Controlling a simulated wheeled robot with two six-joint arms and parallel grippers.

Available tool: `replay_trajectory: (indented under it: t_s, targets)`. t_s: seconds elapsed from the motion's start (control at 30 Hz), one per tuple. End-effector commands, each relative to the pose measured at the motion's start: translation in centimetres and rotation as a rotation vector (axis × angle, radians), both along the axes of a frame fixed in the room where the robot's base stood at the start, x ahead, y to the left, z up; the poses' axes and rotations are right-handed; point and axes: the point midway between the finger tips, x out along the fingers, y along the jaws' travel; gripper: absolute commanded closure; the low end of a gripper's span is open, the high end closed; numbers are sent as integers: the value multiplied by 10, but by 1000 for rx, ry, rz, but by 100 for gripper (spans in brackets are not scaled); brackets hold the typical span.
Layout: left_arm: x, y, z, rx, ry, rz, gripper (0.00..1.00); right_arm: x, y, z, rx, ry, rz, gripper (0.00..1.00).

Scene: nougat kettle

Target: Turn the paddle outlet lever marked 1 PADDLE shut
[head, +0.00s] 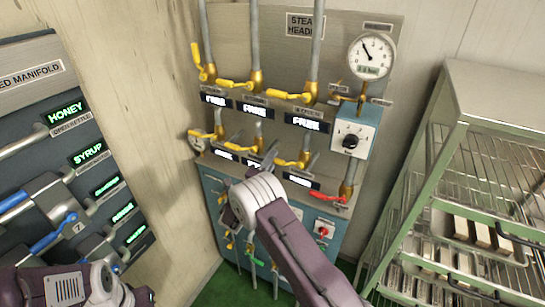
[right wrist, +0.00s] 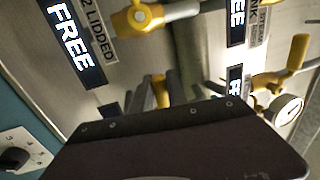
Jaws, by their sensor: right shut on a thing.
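The lower row of yellow levers is on the steam header panel. My right gripper (head: 268,155) is shut at the left end of the right-hand lower lever (head: 288,162). Its handle points left from its valve. In the right wrist view, the fingers (right wrist: 165,92) are closed on a yellow handle (right wrist: 159,88). The mark 1 PADDLE cannot be read in either view; my gripper hides part of that area. Another yellow lever, by the label 2 LIDDED (right wrist: 98,32), is apart from my fingers. My left arm's wrist end (head: 120,290) is at the lower left; its fingers cannot be made out.
An upper row of yellow levers (head: 290,96) stands above the FREE displays. A red lever (head: 328,197) and a box with a black knob (head: 351,140) are to the right. A metal rack (head: 455,140) stands at the right, and a manifold with blue levers (head: 50,235) at the left.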

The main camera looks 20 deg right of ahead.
Motion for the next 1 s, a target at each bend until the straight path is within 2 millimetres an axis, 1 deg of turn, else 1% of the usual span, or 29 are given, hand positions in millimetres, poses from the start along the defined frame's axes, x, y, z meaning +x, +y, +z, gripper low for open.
replay_trajectory:
  t_s: [0.53,0.57,0.6,0.63,0.9,1.0]
  targets:
    - [0,0,0,0,0,0,64,0,0,-4,-16,22,1,100]
    - [0,0,0,0,0,0,64,0,0,-4,-16,23,1,78]
    - [0,0,0,0,0,0,64,0,0,-4,-16,23,1,67]
    - [0,0,0,0,0,0,64,0,0,-4,-16,22,1,59]
    - [0,0,0,0,0,0,64,0,0,-3,-15,19,0,59]
    - [0,0,-3,0,0,0,64,-4,6,-6,-15,20,2,59]
